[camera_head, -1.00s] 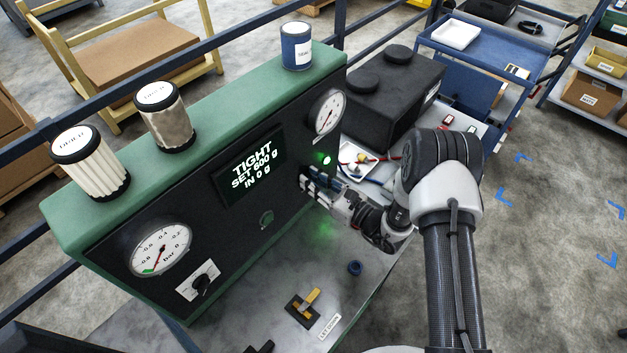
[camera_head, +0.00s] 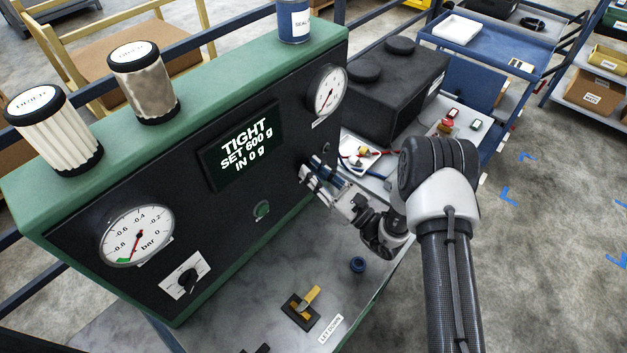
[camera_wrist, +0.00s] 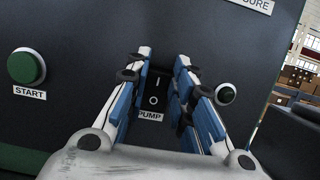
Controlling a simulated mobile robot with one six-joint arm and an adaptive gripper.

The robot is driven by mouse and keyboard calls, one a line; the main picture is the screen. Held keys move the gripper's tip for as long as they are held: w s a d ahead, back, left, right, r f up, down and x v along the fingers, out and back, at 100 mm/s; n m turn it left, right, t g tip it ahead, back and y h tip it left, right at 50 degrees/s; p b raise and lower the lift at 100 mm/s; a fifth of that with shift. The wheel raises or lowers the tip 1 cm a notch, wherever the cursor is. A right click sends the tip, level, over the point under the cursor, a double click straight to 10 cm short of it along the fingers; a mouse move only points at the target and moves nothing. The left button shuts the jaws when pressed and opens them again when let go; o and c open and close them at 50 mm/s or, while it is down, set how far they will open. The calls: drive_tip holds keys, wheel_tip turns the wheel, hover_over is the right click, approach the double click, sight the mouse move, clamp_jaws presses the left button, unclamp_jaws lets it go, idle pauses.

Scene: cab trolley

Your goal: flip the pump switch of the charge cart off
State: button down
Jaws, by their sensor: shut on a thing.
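The charge cart (camera_head: 150,290) has a black front panel with a green top and edge. The gripper hides the switch in the head view. The round lamp (camera_wrist: 226,94) right of the switch is dark. The display (camera_head: 243,147) reads TIGHT, SET 600 g, IN 0 g.
A green START button (camera_wrist: 26,66) is left of the switch. A knob (camera_head: 188,278) and gauges (camera_head: 137,235) are on the panel. A yellow-handled valve (camera_head: 303,306) and blue cap (camera_head: 357,264) are on the shelf below. A black pump (camera_head: 390,100) stands behind right.

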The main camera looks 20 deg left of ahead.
drive_tip(key=b, duration=0.1)
drive_tip(key=y+b, duration=0.1)
drive_tip(key=shift+f+t+y+b, duration=0.3)
drive_tip(key=shift+b, duration=0.05)
drive_tip(key=shift+d+r, duration=0.1)
drive_tip(key=c, duration=1.4)
unclamp_jaws()
drive_tip(key=shift+o, duration=0.2)
wheel_tip(320, 180, up, 10)
drive_tip(key=shift+r, duration=0.1)
